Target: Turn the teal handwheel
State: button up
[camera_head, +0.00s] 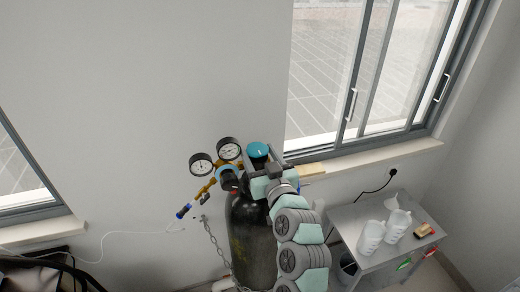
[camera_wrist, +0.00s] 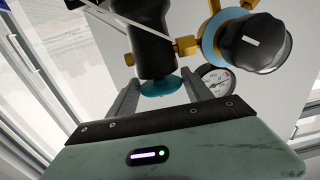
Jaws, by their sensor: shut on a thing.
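The teal handwheel (camera_head: 258,149) sits at the top of the dark gas cylinder (camera_head: 252,240), right of the gauges. In the wrist view the teal handwheel (camera_wrist: 160,87) lies between the two fingers of my gripper (camera_wrist: 163,84), below a black cylindrical part. My gripper (camera_head: 264,164) is shut on the handwheel, one finger on each side. In the head view my gripper reaches it from below right, and the fingertips are hard to make out.
Two round gauges (camera_head: 228,149) and brass regulator fittings stand close left of the handwheel. A black knob (camera_wrist: 253,42) with a blue ring is near my right finger in the wrist view. A metal table (camera_head: 350,222) with white bottles (camera_head: 371,237) stands right. A window sill (camera_head: 345,157) lies behind.

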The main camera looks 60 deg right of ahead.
jog(key=shift+m+g+h, duration=0.3)
jog(key=shift+g, duration=0.1)
jog(key=o, duration=1.2)
jog(key=shift+f, duration=0.1)
